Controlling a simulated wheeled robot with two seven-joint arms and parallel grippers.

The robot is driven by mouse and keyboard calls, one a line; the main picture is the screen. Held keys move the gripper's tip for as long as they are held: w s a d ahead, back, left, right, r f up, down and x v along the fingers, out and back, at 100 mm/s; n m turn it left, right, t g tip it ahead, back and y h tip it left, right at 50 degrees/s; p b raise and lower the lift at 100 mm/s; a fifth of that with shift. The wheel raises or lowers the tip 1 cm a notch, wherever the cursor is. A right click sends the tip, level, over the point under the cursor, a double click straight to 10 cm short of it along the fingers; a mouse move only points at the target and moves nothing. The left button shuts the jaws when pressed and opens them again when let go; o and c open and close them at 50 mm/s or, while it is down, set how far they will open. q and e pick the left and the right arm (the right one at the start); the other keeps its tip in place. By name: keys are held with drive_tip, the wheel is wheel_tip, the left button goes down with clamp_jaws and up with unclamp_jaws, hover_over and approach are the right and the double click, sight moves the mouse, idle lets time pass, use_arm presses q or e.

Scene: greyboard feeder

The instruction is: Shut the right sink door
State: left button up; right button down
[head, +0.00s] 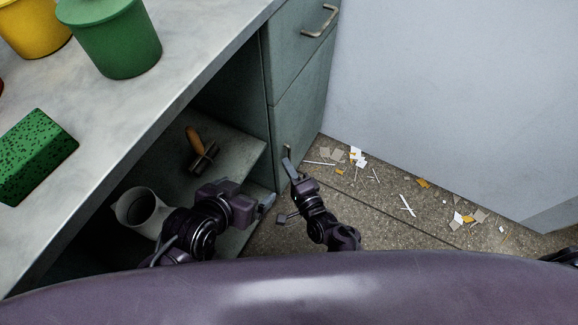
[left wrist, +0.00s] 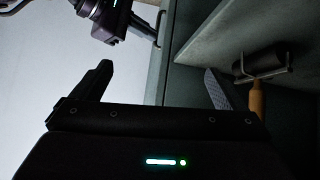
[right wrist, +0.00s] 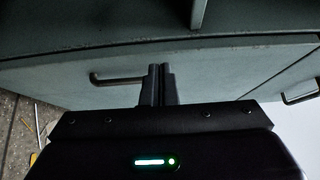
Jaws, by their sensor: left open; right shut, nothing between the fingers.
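A grey-green door (head: 297,115) with a bar handle (right wrist: 118,80) stands at the right of the open under-counter compartment. It also shows in the right wrist view (right wrist: 60,88). I cannot tell whether it is the right sink door, or whether it sits fully flush. My right gripper (right wrist: 161,84) is shut and empty, its fingertips over the door close beside the handle; contact cannot be told. My left gripper (left wrist: 158,82) is open and empty, lower, near the front edge of the compartment. No other door shows over the opening.
The compartment shelf (head: 235,150) holds an orange-handled tool (head: 195,139) and a white pot (head: 139,209). A drawer with a handle (head: 322,21) is above the door. Paper scraps (head: 357,156) litter the floor beside a pale wall (head: 440,90). The counter (head: 120,110) carries pots and a green sponge (head: 36,155).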

drive_tip(key=shift+s, duration=0.1)
use_arm(q)
drive_tip(key=s+a+f+g+y+p, duration=0.1)
drive_tip(key=s+a+f+g, duration=0.1)
drive_tip(key=s+f+g, duration=0.1)
drive_tip(key=shift+s+a+f+y+p, duration=0.15)
drive_tip(key=shift+s+a+y+p, duration=0.2)
drive_tip(key=shift+s, duration=0.4)
use_arm(e)
drive_tip(key=v, duration=0.7)
drive_tip(key=shift+s+d, duration=0.15)
drive_tip(key=shift+s, duration=0.1)
use_arm(q)
drive_tip(key=shift+d, duration=0.1)
